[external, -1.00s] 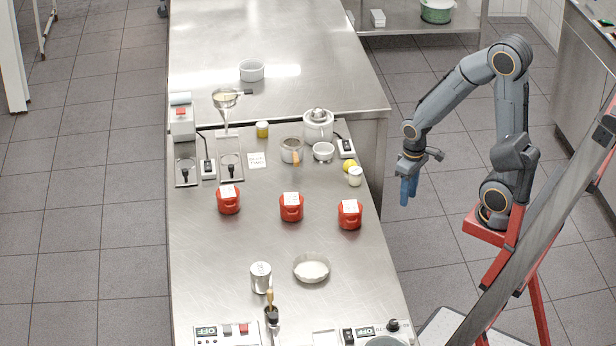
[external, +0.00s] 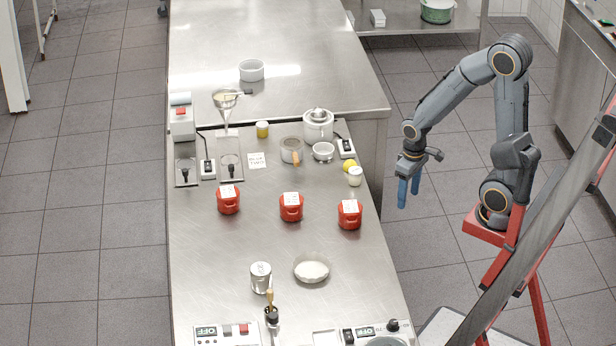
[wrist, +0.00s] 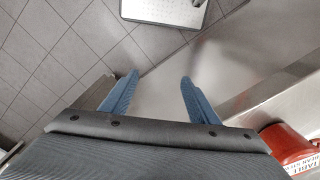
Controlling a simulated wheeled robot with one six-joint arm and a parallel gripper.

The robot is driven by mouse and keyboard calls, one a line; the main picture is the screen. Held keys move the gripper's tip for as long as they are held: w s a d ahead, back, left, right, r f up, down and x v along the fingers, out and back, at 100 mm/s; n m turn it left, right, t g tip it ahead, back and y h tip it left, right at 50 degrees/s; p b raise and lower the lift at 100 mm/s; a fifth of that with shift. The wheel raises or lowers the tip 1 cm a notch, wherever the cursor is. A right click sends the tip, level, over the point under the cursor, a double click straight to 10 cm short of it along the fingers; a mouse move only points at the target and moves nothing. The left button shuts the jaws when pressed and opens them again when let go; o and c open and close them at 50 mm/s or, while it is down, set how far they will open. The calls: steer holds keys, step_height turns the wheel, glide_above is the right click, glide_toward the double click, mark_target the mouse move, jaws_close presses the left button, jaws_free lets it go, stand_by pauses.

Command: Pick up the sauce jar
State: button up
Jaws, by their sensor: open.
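Two small jars stand on the steel table, and I cannot tell for sure which is the sauce jar. One is a pale jar with a white lid (external: 355,177) near the right edge. The other is a yellow jar (external: 262,130) farther back, near the middle. My gripper (external: 408,193) hangs fingers down beyond the table's right edge, right of both jars and apart from them. Its blue fingers are spread and empty, as the wrist view (wrist: 158,90) also shows. Neither jar shows in the wrist view.
Three red pots with labels (external: 291,207) stand in a row; one shows in the wrist view (wrist: 289,146). A yellow ball-like item (external: 349,166), a white bowl (external: 323,152) and a juicer (external: 318,126) crowd around the pale jar.

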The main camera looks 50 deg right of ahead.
step_height(320, 180, up, 18)
steer(key=m+p, duration=0.9)
steer(key=m, duration=0.3)
glide_above(354, 170)
steer(key=f, duration=0.5)
steer(key=shift+s+a+f, duration=0.1)
steer(key=shift+s+a, duration=0.2)
steer(key=shift+w+d+f+p, duration=0.15)
steer(key=shift+f+p, duration=0.65)
steer(key=shift+f, duration=1.2)
steer(key=shift+w+d+f+p, duration=0.1)
steer(key=shift+f+p, duration=0.65)
steer(key=shift+f, duration=1.2)
steer(key=c, duration=1.2)
